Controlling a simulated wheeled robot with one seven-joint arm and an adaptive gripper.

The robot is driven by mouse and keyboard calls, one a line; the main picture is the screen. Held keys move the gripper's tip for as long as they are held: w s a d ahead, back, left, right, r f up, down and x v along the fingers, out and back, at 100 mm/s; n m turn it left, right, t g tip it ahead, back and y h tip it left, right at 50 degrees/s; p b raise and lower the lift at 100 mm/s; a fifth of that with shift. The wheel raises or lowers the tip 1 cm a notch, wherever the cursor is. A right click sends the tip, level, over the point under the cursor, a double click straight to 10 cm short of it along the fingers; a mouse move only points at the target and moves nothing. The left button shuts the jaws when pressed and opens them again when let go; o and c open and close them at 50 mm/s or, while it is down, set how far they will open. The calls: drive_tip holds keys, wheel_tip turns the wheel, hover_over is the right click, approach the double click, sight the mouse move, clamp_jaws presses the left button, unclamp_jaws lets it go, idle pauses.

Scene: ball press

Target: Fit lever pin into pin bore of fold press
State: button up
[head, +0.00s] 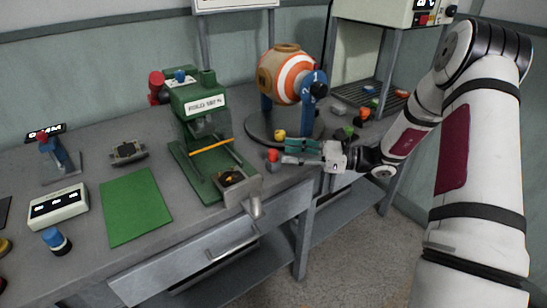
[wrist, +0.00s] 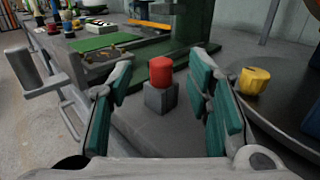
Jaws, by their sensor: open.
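A red cylinder on a grey square block, seemingly the lever pin (head: 273,156), stands upright on the bench right of the green fold press (head: 205,115). In the wrist view the lever pin (wrist: 161,72) is centred between the teal finger pads. My gripper (head: 297,152) is open and reaches in from the right; in the wrist view its fingers (wrist: 163,88) are spread either side of the pin, with visible gaps. The press has an orange bar, a green base and a grey front part. I cannot make out the pin bore.
A round dark turntable (head: 256,131) with an orange-and-white ball (head: 288,77) on blue supports stands behind my gripper. A yellow piece (wrist: 254,81) on its rim is close to the right finger. A green mat (head: 134,207) lies left of the press. A drawer handle (head: 232,249) projects in front.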

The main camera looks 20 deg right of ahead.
sight(273, 150)
drive_tip(key=shift+f+b+x, duration=0.15)
drive_tip(key=shift+b+x, duration=0.05)
drive_tip(key=shift+x, duration=1.2)
drive_tip(key=shift+f+b+x, duration=0.15)
drive_tip(key=shift+b+x, duration=0.05)
drive_tip(key=shift+x, duration=1.15)
drive_tip(key=shift+w+d, duration=0.1)
drive_tip(key=shift+c, duration=0.2)
clamp_jaws()
